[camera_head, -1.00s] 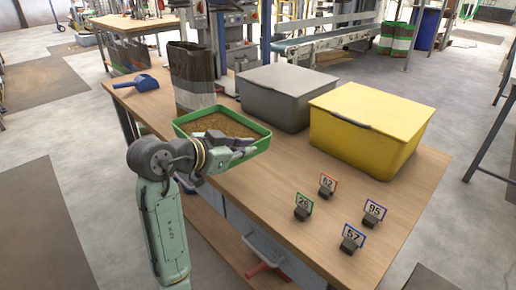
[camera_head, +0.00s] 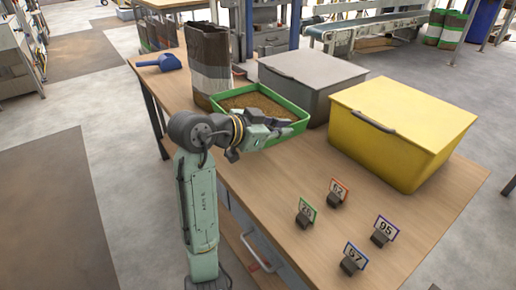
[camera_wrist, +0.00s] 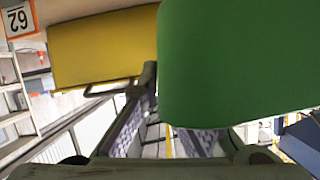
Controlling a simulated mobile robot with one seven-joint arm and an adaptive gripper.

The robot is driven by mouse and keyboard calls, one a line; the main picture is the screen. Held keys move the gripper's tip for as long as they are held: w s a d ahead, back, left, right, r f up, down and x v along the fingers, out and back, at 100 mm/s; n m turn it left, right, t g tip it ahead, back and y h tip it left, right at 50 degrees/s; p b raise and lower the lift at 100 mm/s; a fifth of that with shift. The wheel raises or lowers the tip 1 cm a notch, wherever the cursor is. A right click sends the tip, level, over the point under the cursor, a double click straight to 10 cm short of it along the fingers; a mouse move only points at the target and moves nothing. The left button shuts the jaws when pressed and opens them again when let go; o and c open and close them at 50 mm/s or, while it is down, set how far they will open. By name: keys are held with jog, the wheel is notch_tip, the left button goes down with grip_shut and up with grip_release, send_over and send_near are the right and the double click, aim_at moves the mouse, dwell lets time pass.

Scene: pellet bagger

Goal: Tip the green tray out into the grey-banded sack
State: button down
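The green tray (camera_head: 286,140) is full of brown pellets and sits level over the workbench, in front of the grey bin. My gripper (camera_head: 272,130) is at its near wall and appears shut on it. In the wrist view the tray's green wall (camera_wrist: 240,65) fills the upper right and covers part of one finger. The other finger stands just left of the wall's edge. Whether the tray touches the bench is hard to tell. The grey-banded sack (camera_head: 210,75), brown with a pale grey band, stands upright behind and left of the tray. Its mouth faces up.
A grey lidded bin (camera_head: 305,85) and a yellow lidded bin (camera_head: 400,125) stand right of the tray. Several numbered tags, such as 62 (camera_head: 338,192), stand at the front right. A blue scoop (camera_head: 160,62) lies at the bench's left end. Bare bench (camera_head: 280,180) shows in front.

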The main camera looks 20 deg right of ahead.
notch_tip(320, 180, down, 10)
jog(key=shift+r+p, duration=0.25)
jog(key=shift+p, duration=0.45)
jog(key=c, duration=1.8)
grip_release()
jog(key=shift+f, duration=0.1)
jog(key=shift+f, duration=0.3)
jog(key=b+v, duration=0.3)
jog(key=v, duration=0.8)
jog(key=shift+w, duration=0.1)
